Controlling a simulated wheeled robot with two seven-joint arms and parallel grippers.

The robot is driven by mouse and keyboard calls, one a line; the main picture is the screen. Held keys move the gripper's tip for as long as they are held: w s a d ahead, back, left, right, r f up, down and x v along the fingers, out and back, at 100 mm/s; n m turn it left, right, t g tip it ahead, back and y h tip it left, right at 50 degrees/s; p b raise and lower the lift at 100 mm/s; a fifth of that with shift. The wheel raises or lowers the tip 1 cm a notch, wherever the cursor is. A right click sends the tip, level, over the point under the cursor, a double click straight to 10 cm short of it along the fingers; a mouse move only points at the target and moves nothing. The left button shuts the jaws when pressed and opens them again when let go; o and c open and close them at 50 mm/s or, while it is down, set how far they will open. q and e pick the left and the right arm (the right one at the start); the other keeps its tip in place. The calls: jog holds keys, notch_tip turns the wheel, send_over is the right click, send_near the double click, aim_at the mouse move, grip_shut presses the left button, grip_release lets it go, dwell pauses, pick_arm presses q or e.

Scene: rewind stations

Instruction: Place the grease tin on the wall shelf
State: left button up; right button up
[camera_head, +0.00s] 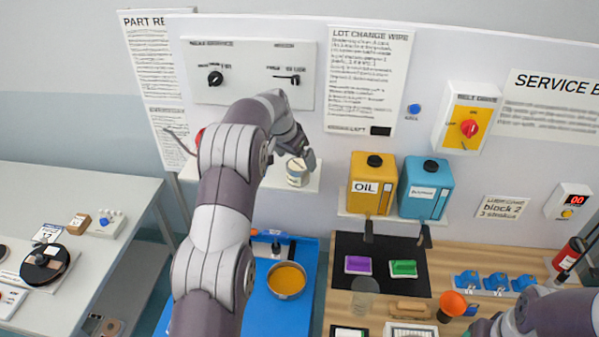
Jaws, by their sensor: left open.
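The grease tin (297,174), a small pale tin with a blue-grey band, stands upright at the small white wall shelf (314,178) and appears to rest on it. My left gripper (303,160) is at the top right of the tin, open. Whether a finger still touches the tin I cannot tell. My left arm hides the left part of the shelf. My right arm comes in at the bottom right, with its gripper (482,327) partly cut off by the frame edge and its jaws unclear.
A yellow oil can (372,184) and a blue can (425,188) stand on another ledge to the right. Below are a blue mat (260,318) with an orange-filled bowl (286,280), and a wooden bench (460,258) with several items. A red object (199,138) shows behind my left arm.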

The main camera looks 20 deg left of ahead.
pick_arm(q)
jog(key=v, duration=0.5)
jog(key=shift+d+r+p, duration=0.1)
jog(key=shift+r+p, duration=0.15)
jog(key=shift+p, duration=0.05)
jog(key=s+d+f+n+g, duration=0.1)
jog(key=s+d, duration=0.3)
jog(key=s, duration=0.7)
jog(key=s+d+f+n+g, duration=0.1)
jog(key=s+d+f, duration=0.2)
jog(key=s, duration=0.9)
jog(key=s+d+f+y, duration=0.1)
jog(key=s+d+f, duration=0.1)
jog(key=s+d, duration=0.4)
jog(key=s, duration=0.5)
jog(key=shift+s+f+n+g, duration=0.2)
jog(key=shift+f+n+g, duration=0.2)
pick_arm(e)
jog(key=shift+s+f, duration=0.15)
jog(key=shift+s, duration=0.05)
pick_arm(q)
jog(key=shift+w, duration=0.1)
pick_arm(e)
jog(key=shift+w, duration=0.1)
